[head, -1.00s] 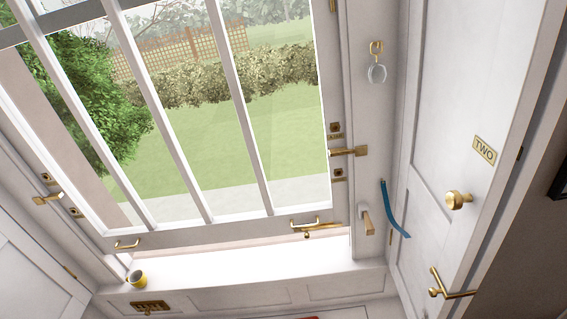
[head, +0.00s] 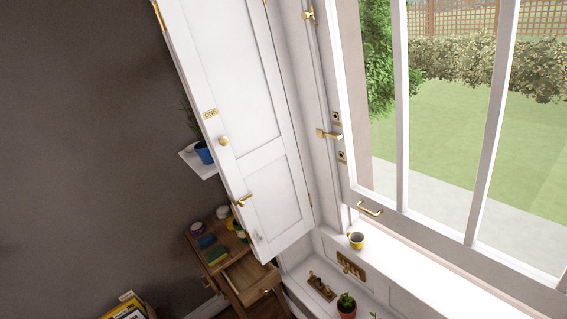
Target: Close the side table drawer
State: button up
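The wooden side table (head: 205,258) stands low in the picture, left of the window, by the dark wall. Its drawer (head: 250,279) is pulled out toward the lower right, and I see into its open top. A small brass knob (head: 267,291) shows on the drawer front. Books and small pots rest on the tabletop. The white shutter panel marked ONE hangs close above and may hide part of the table. My gripper is not in view.
The white panel marked ONE (head: 262,150) stands swung out beside the window. A wall shelf (head: 196,165) holds a blue pot (head: 204,152). A potted cactus (head: 346,304) and a yellow box of books (head: 128,306) are at the bottom.

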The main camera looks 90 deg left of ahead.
aim_at(250, 280)
jog(key=u, duration=2.6)
jog(key=k, duration=0.9)
jog(key=i, duration=0.9)
jog(key=u, duration=0.5)
